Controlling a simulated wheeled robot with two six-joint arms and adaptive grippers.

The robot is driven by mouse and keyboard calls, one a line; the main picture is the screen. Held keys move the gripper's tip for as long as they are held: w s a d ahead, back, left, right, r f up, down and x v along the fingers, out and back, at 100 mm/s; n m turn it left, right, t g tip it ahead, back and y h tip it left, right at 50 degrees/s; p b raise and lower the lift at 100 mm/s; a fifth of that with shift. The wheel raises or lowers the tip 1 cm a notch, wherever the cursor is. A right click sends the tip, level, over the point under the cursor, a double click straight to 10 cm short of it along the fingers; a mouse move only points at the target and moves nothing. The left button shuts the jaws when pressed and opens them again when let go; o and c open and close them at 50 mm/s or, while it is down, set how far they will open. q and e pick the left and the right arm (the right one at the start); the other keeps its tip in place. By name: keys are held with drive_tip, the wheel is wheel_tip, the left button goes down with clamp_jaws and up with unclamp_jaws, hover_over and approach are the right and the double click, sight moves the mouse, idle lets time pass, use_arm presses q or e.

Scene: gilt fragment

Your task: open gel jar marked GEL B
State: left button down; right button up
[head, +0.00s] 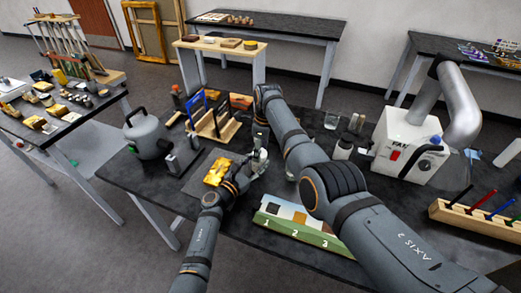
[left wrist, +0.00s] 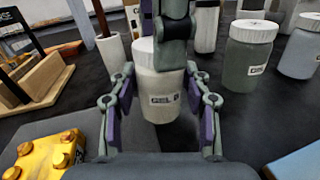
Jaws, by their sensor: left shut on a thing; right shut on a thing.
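A pale jar with a white lid (left wrist: 144,47) stands upright in the left wrist view. Its body (left wrist: 158,112) carries a white label starting with GEL; the last letter is too blurred to be sure. My left gripper (left wrist: 160,84) is shut on the jar body, one finger on each side. My right gripper (left wrist: 174,40) comes down from above and is shut at the jar's lid, hiding part of it. In the head view my left gripper (head: 244,176) and right gripper (head: 260,140) meet at the jar, which is mostly hidden there.
A gold fragment (head: 217,171) lies left of the jar. Behind are a wooden rack (head: 215,127) and a grey pot (head: 147,133). A grey-green jar (left wrist: 247,60) and a bluish jar (left wrist: 302,50) stand to the right.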

drive_tip(key=n, duration=1.1)
drive_tip(key=shift+n, duration=0.4)
drive_tip(key=n, duration=0.8)
drive_tip(key=shift+r+n, duration=0.1)
drive_tip(key=shift+n, duration=0.3)
drive_tip(key=n, duration=1.7)
drive_tip(key=shift+n, duration=0.3)
drive_tip(key=n, duration=0.4)
drive_tip(key=shift+n, duration=0.4)
